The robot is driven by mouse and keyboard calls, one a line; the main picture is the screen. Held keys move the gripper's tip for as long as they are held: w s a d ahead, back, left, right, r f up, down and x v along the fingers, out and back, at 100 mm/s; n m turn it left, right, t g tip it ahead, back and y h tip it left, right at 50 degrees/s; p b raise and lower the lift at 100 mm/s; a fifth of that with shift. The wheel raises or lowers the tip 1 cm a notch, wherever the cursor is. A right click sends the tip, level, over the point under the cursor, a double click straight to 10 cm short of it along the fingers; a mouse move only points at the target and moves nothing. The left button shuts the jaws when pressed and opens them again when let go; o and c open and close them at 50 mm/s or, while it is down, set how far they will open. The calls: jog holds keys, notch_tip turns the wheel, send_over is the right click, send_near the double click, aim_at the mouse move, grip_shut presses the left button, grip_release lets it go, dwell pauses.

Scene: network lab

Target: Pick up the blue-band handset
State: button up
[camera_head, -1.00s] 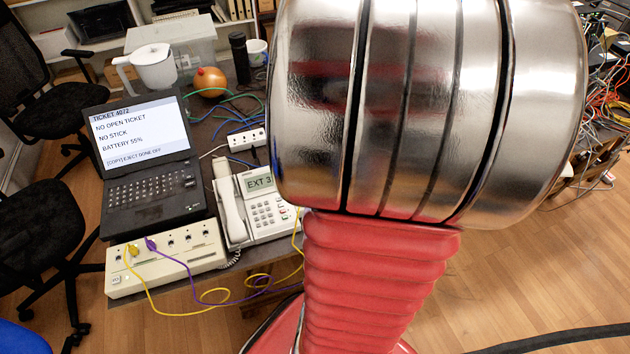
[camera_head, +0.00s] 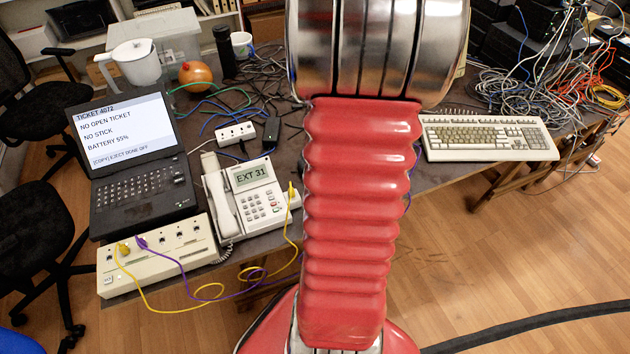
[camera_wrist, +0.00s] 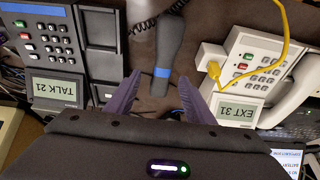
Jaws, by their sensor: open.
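The blue-band handset (camera_wrist: 170,45) is dark grey with a blue band around it. In the wrist view it lies on the dark table top, between a dark phone on the left and a white phone on the right. My gripper (camera_wrist: 158,77) has two purple fingers spread wide, one on either side of the handset's near end. No contact with it shows, and I cannot tell the height gap. In the head view my arm hides the handset and the gripper.
The white phone (camera_head: 259,200) reads EXT 31, with a yellow cable (camera_wrist: 273,60) in its side. The dark phone (camera_wrist: 60,89) reads TALK 21. A laptop (camera_head: 130,150), a beige box (camera_head: 160,255) and a keyboard (camera_head: 487,138) stand around. Tangled cables lie at the back right.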

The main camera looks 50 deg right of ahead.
jog(key=shift+a+x, duration=0.15)
jog(key=shift+x, duration=0.6)
jog(key=shift+a+x, duration=0.15)
jog(key=shift+x, duration=1.75)
jog(key=shift+w+r, duration=0.1)
jog(key=shift+w, duration=0.05)
jog(key=shift+c, duration=0.2)
grip_shut()
jog(key=shift+r, duration=0.2)
notch_tip(320, 180, up, 10)
jog(key=shift+f, duration=0.15)
jog(key=shift+d, duration=0.1)
dwell(0.4)
